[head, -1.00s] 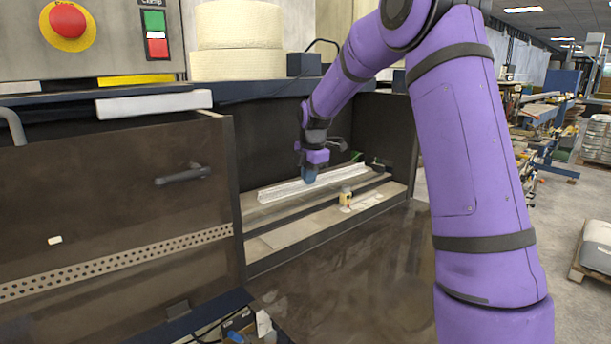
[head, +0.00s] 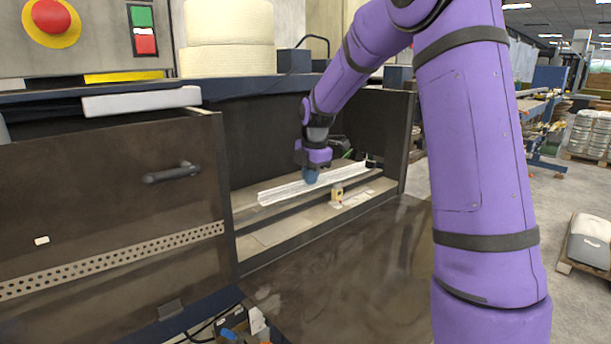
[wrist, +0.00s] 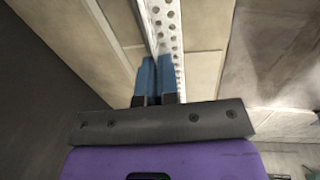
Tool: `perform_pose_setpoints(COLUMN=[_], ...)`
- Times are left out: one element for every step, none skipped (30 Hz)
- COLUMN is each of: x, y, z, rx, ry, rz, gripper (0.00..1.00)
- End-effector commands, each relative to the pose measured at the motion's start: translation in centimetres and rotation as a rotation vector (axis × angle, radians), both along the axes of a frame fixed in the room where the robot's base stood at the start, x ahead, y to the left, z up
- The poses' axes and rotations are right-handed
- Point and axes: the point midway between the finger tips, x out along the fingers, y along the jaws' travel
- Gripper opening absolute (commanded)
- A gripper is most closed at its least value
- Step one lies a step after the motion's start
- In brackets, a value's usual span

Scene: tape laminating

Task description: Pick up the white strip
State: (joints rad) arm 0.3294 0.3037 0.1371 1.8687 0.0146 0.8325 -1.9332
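The white strip (head: 285,189) is long and thin and lies lengthwise over the shelf inside the open cabinet in the head view. In the wrist view the white strip (wrist: 168,25) shows a face with rows of round holes and runs away from the fingers. My gripper (head: 311,176) reaches down onto the strip near its middle. In the wrist view the two blue fingers of my gripper (wrist: 157,62) are close together with the strip's edge between them. The strip looks slightly raised off the shelf, but the gap is hard to judge.
The cabinet shelf (head: 270,236) has a front ledge with a small yellowish block (head: 337,195) on it. A brown panel door with a handle (head: 172,172) stands at the left. The cabinet's right side wall (head: 401,140) is close to the strip's far end.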

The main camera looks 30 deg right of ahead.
Motion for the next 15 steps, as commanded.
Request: perform_pose_setpoints(x=[-0.4, -0.6, -0.8, -1.0, -1.2, -1.5, -1.7, -1.9, -2.2, -2.4, -2.6, -2.8, -3.0, -3.2, -3.5], y=[-0.1, -0.1, -0.2, -0.2, -0.3, -0.3, -0.3, -0.4, -0.5, -0.5, -0.5, -0.6, -0.6, -0.6, -0.7], z=[0.1, 0.1, 0.1, 0.1, 0.1, 0.1, 0.2, 0.2, 0.2, 0.3, 0.3, 0.3, 0.3, 0.3, 0.3], rx=[0.0, 0.0, 0.0, 0.0, 0.0, 0.0, -0.001, -0.001, -0.001, -0.001, -0.001, -0.001, -0.001, -0.001, -0.001], ry=[0.0, 0.0, 0.0, 0.0, 0.0, 0.0, 0.0, -0.001, -0.001, -0.001, -0.001, 0.0, 0.0, -0.001, -0.001], rz=[-0.001, -0.001, -0.001, -0.001, -0.001, -0.001, -0.001, -0.001, 0.0, 0.0, 0.0, 0.0, 0.0, 0.0, 0.0], gripper=[0.0, 0.0, 0.0, 0.0, 0.0, 0.0, 0.0, 0.0, 0.0, 0.0, 0.0, 0.0, 0.0, 0.0, 0.0])
